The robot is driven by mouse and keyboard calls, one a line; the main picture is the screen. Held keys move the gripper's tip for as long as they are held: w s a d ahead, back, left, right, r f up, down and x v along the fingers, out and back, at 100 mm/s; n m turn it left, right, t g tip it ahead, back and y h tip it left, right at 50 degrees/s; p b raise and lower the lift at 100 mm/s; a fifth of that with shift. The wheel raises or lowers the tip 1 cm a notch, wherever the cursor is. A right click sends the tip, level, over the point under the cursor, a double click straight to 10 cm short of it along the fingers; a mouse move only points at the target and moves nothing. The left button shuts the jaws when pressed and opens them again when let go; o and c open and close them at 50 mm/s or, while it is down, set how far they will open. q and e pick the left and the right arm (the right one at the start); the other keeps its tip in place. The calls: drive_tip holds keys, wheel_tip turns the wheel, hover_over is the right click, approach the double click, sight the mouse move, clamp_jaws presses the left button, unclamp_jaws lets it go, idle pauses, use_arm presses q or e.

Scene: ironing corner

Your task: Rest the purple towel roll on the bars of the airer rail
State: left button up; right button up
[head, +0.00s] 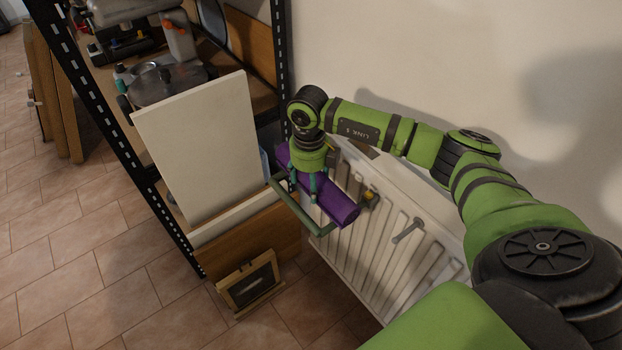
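The purple towel roll (341,210) lies slantwise at the airer rail (301,215), beside the white radiator. Its near end shows above the rail's near corner. I cannot tell whether its underside touches the bars. My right gripper (309,190) points down over the middle of the roll, its teal fingers at the roll and partly covering it. I cannot make out whether the fingers press on the roll or stand loose around it. The far part of the roll is partly hidden behind the gripper. My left gripper is not in view.
The white radiator (390,247) with its valve stands on the wall just right of the rail. A cream board (203,140) and a black-framed shelf (110,130) with items stand on the left. A small wooden frame (250,283) is on the tiled floor below.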

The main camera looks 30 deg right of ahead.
drive_tip(key=shift+f+b, duration=0.5)
drive_tip(key=shift+f, duration=0.1)
idle(0.6)
drive_tip(key=o, duration=1.3)
drive_tip(key=shift+r, duration=0.15)
wheel_tip(320, 180, up, 12)
drive_tip(key=shift+a+f, duration=0.1)
drive_tip(key=shift+a, duration=0.05)
